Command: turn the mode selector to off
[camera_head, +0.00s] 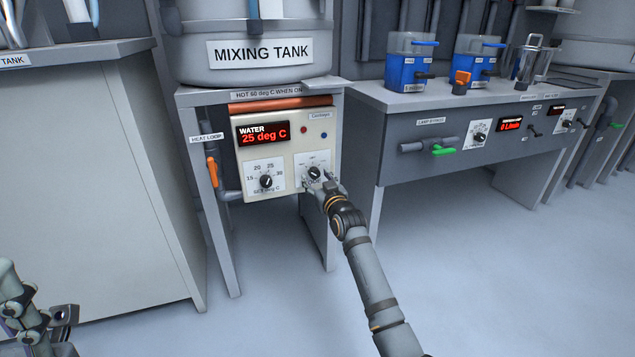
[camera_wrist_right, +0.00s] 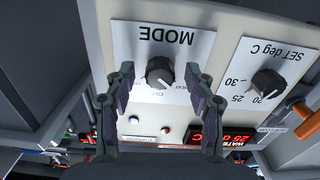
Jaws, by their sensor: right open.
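The mode selector is a black round knob (camera_wrist_right: 160,73) on a white plate marked MODE, which appears upside down in the right wrist view. In the head view the knob (camera_head: 314,173) is at the lower right of the heater panel, partly covered by my right gripper (camera_head: 318,181). In the wrist view my right gripper (camera_wrist_right: 160,80) is open, with one finger on each side of the knob and visible gaps to it. Whether the fingertips reach the panel face is unclear. The small position labels are too blurred to read surely. My left gripper (camera_head: 65,318) is at the bottom left, far from the panel.
The heater panel (camera_head: 247,154) shows WATER 25 deg C, with a temperature dial (camera_head: 266,182) left of the selector. An orange-handled valve (camera_head: 212,171) is at its left. The mixing tank (camera_head: 250,40) stands above. Open floor (camera_head: 470,270) lies to the right.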

